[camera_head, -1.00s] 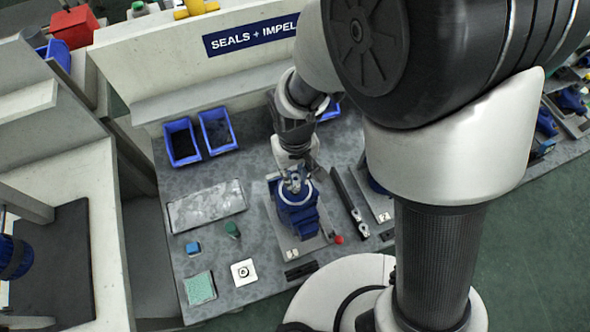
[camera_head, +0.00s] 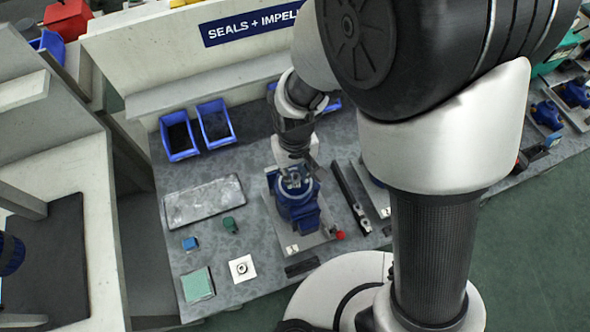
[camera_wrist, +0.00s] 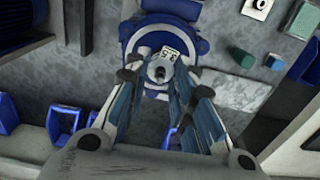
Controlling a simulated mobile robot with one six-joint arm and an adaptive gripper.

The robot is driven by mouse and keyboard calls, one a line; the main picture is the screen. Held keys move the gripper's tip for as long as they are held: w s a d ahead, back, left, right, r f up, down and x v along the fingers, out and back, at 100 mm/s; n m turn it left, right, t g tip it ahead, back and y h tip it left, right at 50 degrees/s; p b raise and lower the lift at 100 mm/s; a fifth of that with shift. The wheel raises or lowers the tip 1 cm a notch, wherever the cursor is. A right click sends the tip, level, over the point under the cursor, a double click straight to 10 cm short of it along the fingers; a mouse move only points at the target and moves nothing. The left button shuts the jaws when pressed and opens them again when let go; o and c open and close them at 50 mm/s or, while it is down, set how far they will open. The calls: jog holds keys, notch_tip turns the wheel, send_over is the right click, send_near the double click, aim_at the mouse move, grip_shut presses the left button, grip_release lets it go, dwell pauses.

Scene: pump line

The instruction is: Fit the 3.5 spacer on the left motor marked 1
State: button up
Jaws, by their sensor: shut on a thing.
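The blue left motor (camera_head: 297,212) stands on a light plate on the bench, shaft end up; I cannot read its number. My gripper (camera_wrist: 160,80) is directly over the motor, its fingers on both sides of the shaft end. It is shut on the 3.5 spacer (camera_wrist: 169,53), whose white tag reads 3.5 in the wrist view. The round metal shaft end (camera_wrist: 159,72) shows between the fingers beside the tag. The fingers hide much of the spacer, and I cannot tell how far down on the shaft it sits.
Left of the motor are a grey tray (camera_head: 203,201), a blue block (camera_head: 190,243), a green cylinder (camera_head: 230,225), a green pad (camera_head: 197,285) and a white square plate (camera_head: 242,268). Blue bins (camera_head: 215,125) stand behind. A dark rail (camera_head: 351,197) lies close on the right.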

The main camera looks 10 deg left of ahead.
jog(key=shift+f, duration=0.15)
dwell(0.4)
jog(key=o, duration=0.8)
jog(key=shift+o, duration=0.5)
jog(key=o, duration=0.5)
jog(key=shift+c, duration=0.2)
jog(key=shift+o, duration=0.5)
jog(key=o, duration=0.5)
jog(key=shift+c, duration=0.2)
jog(key=shift+r, duration=0.2)
notch_tip(320, 180, up, 9)
jog(key=p, duration=0.7)
jog(key=shift+f, duration=0.15)
